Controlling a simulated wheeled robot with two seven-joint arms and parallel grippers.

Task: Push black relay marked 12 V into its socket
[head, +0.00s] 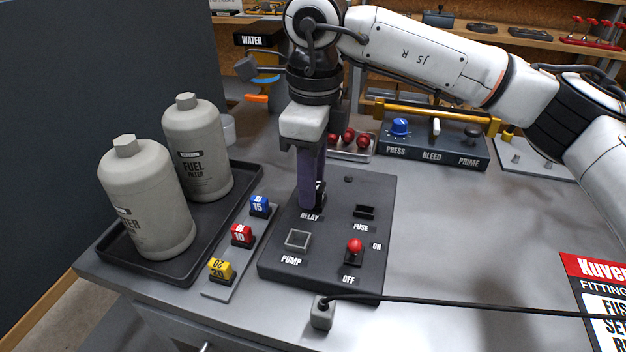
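My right gripper (312,190) points straight down over the RELAY position of the dark panel (340,268). Its purple fingers reach close to the panel face. A small black piece with a bit of white marking, likely the relay (319,197), shows at the fingertips just above the RELAY label. The fingers hide most of it and the socket, so I cannot tell how deep it sits or whether the fingers grip it. My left gripper is not in view.
The panel also has a FUSE slot (365,211), a PUMP square (297,240) and a red switch (355,247). Blue (260,205), red (242,234) and yellow (221,270) fuses stand on a strip at left. Two filter canisters (150,205) stand in a black tray (165,275). A cable (450,306) crosses the front.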

